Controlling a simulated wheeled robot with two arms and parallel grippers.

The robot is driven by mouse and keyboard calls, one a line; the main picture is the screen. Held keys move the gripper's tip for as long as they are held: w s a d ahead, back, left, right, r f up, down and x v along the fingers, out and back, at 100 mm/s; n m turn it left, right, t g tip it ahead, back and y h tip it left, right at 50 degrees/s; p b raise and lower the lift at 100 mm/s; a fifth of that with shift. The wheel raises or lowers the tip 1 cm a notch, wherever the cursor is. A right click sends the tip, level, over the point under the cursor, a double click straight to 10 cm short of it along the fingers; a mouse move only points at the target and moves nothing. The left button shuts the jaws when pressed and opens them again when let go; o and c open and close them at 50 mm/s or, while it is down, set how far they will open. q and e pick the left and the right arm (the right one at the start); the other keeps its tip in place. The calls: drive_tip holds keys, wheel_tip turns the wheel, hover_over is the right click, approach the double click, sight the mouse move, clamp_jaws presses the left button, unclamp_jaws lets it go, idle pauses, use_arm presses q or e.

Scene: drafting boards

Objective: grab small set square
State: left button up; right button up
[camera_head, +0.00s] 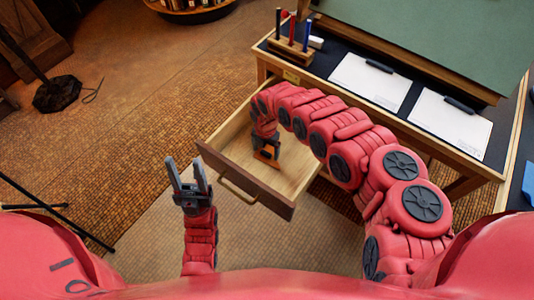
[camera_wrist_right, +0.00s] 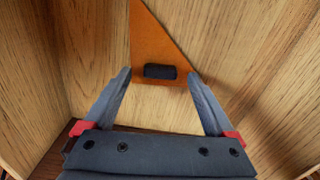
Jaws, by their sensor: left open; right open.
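An orange set square (camera_wrist_right: 152,42) with a small black grip (camera_wrist_right: 160,71) lies on the floor of the open wooden drawer. In the head view the orange set square (camera_head: 267,154) shows partly under my right gripper (camera_head: 265,141). In the right wrist view my right gripper (camera_wrist_right: 158,76) is open, its fingertips on either side of the black grip, with nothing held. I cannot tell how high the fingers are above the drawer floor. My left gripper (camera_head: 188,178) is open and empty, outside the drawer to its left.
The drawer (camera_head: 225,142) is pulled out from the desk (camera_head: 330,68), its walls close around my right gripper. On the desk are a pen holder (camera_head: 290,50), white paper sheets (camera_head: 371,80) with black pens, and a green drafting board (camera_head: 440,35).

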drive_tip(key=shift+w+f, duration=0.1)
drive_tip(key=shift+f, duration=0.4)
clamp_jaws()
